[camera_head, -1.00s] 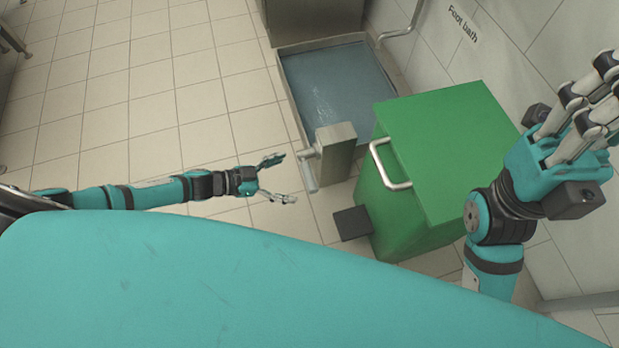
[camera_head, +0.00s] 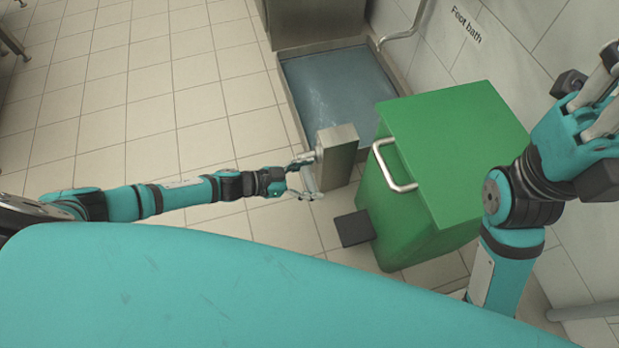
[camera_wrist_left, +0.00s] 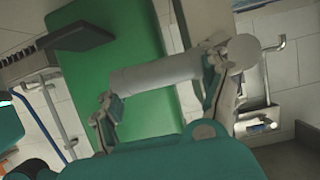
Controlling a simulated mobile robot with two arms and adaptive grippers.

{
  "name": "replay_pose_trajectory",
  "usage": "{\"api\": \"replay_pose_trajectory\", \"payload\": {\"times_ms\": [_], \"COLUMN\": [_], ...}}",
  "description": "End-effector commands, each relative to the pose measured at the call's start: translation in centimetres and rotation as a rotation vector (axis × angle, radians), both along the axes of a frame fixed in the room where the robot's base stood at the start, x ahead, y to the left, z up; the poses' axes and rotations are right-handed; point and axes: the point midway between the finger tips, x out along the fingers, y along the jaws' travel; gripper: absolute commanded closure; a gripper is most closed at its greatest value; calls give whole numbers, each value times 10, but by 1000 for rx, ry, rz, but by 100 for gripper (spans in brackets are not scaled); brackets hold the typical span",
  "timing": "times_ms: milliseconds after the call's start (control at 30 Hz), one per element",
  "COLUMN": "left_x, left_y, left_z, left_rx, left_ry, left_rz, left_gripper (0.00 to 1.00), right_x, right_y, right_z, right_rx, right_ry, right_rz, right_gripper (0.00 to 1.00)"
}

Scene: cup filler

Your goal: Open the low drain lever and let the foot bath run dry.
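The grey drain lever (camera_head: 310,179) sticks out from a metal box (camera_head: 338,150) at the near corner of the foot bath (camera_head: 335,88). The bath holds bluish water. My left gripper (camera_head: 303,180) is at the lever with its fingers apart, one near each end of the bar. In the left wrist view the lever (camera_wrist_left: 155,74) runs across the gap between the open fingers (camera_wrist_left: 162,100); I cannot tell whether they touch it. My right gripper (camera_head: 604,105) is raised at the right edge, its fingers partly cut off, and I see nothing in it.
A green bin (camera_head: 450,150) with a metal handle (camera_head: 393,168) and a dark pedal (camera_head: 354,228) stands just right of the lever. A "Foot bath" sign (camera_head: 466,25) is on the tiled wall. The tiled floor (camera_head: 130,100) to the left is clear.

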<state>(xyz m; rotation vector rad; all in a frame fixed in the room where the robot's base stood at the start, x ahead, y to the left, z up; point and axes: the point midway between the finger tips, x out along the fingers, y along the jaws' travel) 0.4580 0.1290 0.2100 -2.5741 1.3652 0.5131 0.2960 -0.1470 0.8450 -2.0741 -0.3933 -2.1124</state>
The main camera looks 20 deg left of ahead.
Motion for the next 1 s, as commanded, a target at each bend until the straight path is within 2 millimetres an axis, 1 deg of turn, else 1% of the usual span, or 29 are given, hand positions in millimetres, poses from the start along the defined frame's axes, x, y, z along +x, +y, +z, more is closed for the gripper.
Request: {"api": "replay_pose_trajectory", "payload": {"times_ms": [33,400,433,767,1000], "left_x": [0,0,0,-2,-2], "left_y": [0,0,0,-1,-1], "left_z": [0,0,0,-5,-18], "left_rx": [0,0,0,30,115], "left_ry": [0,0,0,-44,-172], "left_rz": [-1,-1,-1,0,1], "left_gripper": [31,80,82,82,82], "right_x": [0,0,0,0,1], "right_y": [0,0,0,0,1], "right_z": [0,0,0,-1,-4], "right_rx": [0,0,0,0,-2], "right_ry": [0,-1,-1,-1,4], "right_rz": [0,0,0,0,0], "right_gripper": [100,100,100,100,100]}}
